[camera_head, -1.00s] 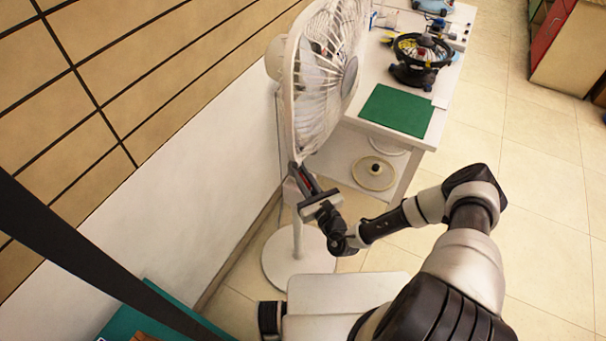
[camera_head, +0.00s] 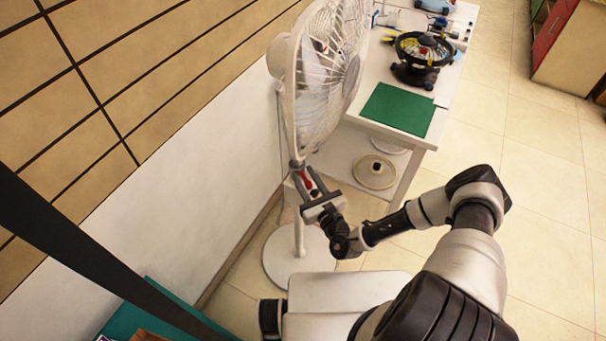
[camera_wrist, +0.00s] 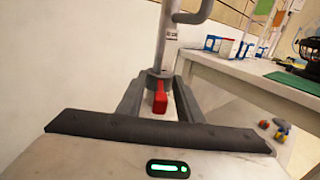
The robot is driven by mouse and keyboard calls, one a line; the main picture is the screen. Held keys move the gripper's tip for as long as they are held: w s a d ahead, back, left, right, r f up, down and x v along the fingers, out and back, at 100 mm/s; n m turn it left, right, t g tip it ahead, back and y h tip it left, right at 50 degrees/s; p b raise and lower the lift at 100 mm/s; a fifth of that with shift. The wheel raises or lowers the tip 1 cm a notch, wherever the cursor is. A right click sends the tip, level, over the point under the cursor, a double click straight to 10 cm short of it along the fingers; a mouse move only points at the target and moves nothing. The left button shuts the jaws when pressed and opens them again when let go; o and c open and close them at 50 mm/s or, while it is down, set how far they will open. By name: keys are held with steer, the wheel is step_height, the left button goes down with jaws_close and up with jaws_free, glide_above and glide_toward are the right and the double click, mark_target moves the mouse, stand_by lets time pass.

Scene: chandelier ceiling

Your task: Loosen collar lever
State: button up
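A white pedestal fan (camera_head: 320,95) stands by the wall. Its pole (camera_wrist: 165,45) rises from a dark collar (camera_wrist: 155,75) with a red lever (camera_wrist: 160,100), which points toward the wrist camera. The red lever (camera_head: 306,181) also shows small in the head view. My gripper (camera_wrist: 158,88) is open, with one finger on each side of the lever and the tips near the collar. A gap shows between the lever and each finger, so it is not clamped. My gripper (camera_head: 306,182) hides part of the collar area in the head view.
A white workbench (camera_head: 375,123) stands to the right of the fan, with a green mat (camera_head: 397,108) and a small black fan (camera_head: 417,65) on it. A round white base (camera_head: 374,172) lies on its lower shelf. The wall (camera_head: 200,190) is close on the left.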

steer(key=v, duration=1.6)
steer(key=shift+s+d, duration=0.1)
